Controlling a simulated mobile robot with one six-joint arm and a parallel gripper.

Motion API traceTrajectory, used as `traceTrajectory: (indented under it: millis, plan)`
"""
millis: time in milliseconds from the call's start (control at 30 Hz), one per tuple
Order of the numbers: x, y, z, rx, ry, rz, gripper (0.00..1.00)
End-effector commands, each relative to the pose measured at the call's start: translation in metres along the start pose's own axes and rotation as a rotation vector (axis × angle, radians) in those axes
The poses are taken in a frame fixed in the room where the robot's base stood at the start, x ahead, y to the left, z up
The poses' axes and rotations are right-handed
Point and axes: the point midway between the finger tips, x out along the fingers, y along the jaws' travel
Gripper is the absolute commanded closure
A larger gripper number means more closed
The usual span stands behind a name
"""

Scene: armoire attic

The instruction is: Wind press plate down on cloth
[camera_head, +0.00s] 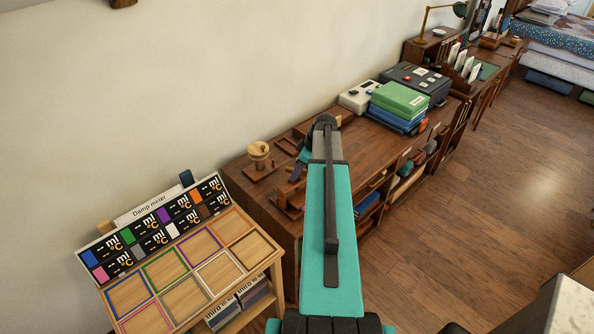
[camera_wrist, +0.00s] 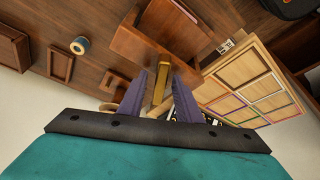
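A reddish-brown wooden piece that looks like the press (camera_wrist: 137,46) lies just beyond my fingertips in the wrist view. A brass-coloured bar (camera_wrist: 161,80) projects from it towards me. My gripper (camera_wrist: 159,84) has its two purple fingers on either side of this bar. The fingers look spread, with a narrow gap to the bar on each side; I cannot tell if either touches it. In the head view, my arm hides most of this area, and part of a wooden fixture (camera_head: 289,194) shows left of it. I cannot make out the cloth or the press plate's height.
A wooden stand with coloured square frames (camera_head: 186,279) and a "Damp meter" sign (camera_head: 149,209) stands at lower left. A round spool-like piece (camera_head: 259,150) sits on the brown bench. Green and blue folders (camera_head: 400,99) and a dark case (camera_head: 416,82) lie farther back.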

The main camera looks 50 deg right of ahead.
Motion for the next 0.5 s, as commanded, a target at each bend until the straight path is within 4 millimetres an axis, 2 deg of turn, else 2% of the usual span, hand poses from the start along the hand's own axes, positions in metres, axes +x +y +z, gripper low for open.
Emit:
traceTrajectory:
  millis: [67, 100, 267, 500]
  plan:
    - [-0.0001, 0.0000, 0.0000, 0.000, 0.000, 0.000, 0.69]
    - [-0.0001, -0.0001, 0.0000, 0.000, 0.000, 0.000, 0.72]
    - [-0.0003, 0.0000, 0.0000, 0.000, 0.000, 0.000, 0.99]
    - [-0.0002, 0.0000, 0.0000, 0.003, 0.000, 0.002, 1.00]
